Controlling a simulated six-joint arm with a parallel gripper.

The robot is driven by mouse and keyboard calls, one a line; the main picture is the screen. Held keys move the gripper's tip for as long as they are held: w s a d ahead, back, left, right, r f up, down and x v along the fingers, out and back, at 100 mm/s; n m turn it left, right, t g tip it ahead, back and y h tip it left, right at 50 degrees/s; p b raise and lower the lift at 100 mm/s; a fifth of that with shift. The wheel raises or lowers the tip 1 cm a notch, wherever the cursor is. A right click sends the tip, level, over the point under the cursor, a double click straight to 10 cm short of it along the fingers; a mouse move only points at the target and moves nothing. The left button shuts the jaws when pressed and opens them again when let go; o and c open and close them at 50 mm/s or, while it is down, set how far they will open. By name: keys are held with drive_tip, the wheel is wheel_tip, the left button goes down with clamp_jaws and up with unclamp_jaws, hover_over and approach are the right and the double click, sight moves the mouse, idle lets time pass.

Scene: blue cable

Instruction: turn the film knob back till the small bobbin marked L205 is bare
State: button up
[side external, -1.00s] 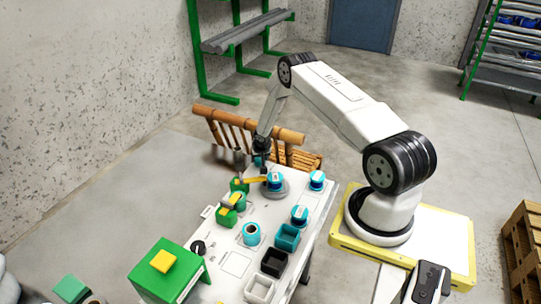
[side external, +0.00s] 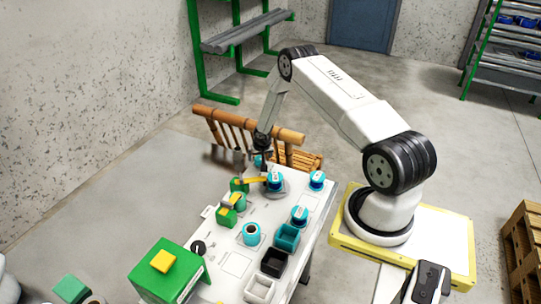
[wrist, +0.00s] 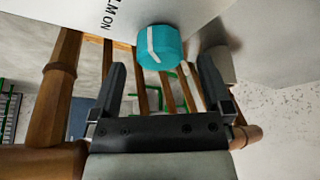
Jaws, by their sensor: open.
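The teal film knob (wrist: 158,48), with a white pointer line, sits on a white panel lettered "LM ON" in the wrist view. It also shows at the table's far end (side external: 259,163) in the side view. My gripper (wrist: 160,66) is open and empty, a fingertip out to either side of the knob's near edge, with gaps on both sides. In the side view my gripper (side external: 262,150) hangs just above the knob. A blue-and-teal bobbin (side external: 274,180) with a white label stands on a grey disc beside a yellow arm. No bobbin marking is readable, so I cannot tell which is L205.
A blurred grey part (wrist: 217,58) is close right of the knob. A wooden chair (side external: 290,137) stands behind the table's far end.

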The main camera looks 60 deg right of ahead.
drive_tip(key=v, duration=0.6)
drive_tip(key=shift+a, duration=0.1)
idle(0.6)
drive_tip(key=shift+w+a+m+g+h, duration=0.15)
drive_tip(key=shift+w+m+g, duration=0.1)
drive_tip(key=shift+m, duration=0.6)
drive_tip(key=shift+w+a+m+g+h, duration=0.1)
drive_tip(key=shift+w+m+g+h, duration=0.15)
drive_tip(key=shift+m, duration=0.65)
drive_tip(key=shift+w+a+m+g+h, duration=0.1)
drive_tip(key=shift+m+g, duration=0.2)
drive_tip(key=shift+m, duration=0.55)
drive_tip(key=shift+d+f, duration=0.1)
drive_tip(key=shift+f, duration=0.1)
drive_tip(key=shift+x, duration=3.75)
